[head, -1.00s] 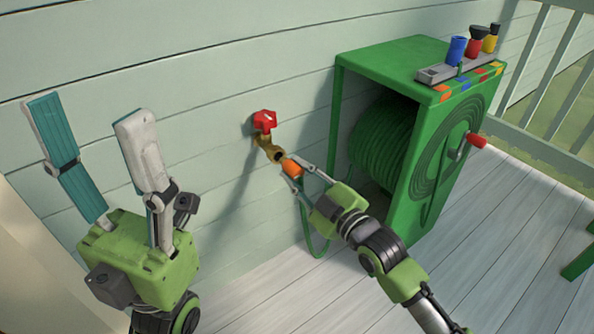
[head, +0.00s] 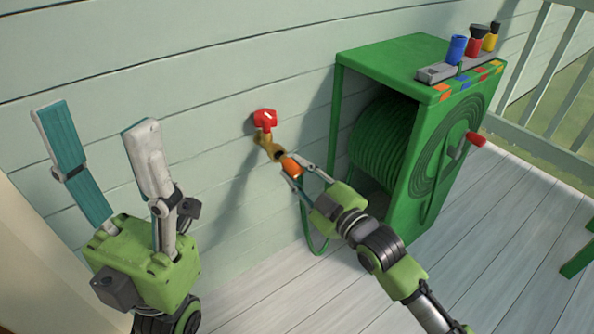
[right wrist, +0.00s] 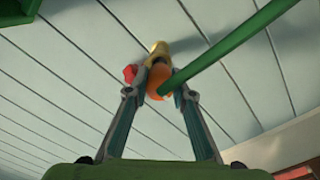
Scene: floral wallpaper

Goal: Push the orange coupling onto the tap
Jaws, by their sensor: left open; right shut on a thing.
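The brass tap (head: 270,146) with a red handle (head: 265,119) sticks out from the wall left of the hose reel. The orange coupling (head: 290,167) is on the end of the green hose, close to the tap's spout. My right gripper (head: 300,177) is shut on the coupling. In the right wrist view the coupling (right wrist: 158,80) sits between the fingertips, in line with the brass tap (right wrist: 160,50); I cannot tell whether they touch or overlap. My left gripper (head: 92,115) is open and empty, in front of the wall at the left.
The green hose reel box (head: 395,50) stands right of the tap. A grey rack (head: 440,72) on it holds blue, red and yellow fittings. The green hose (head: 312,240) hangs below my right gripper; it crosses the right wrist view (right wrist: 225,50). The deck in front is clear.

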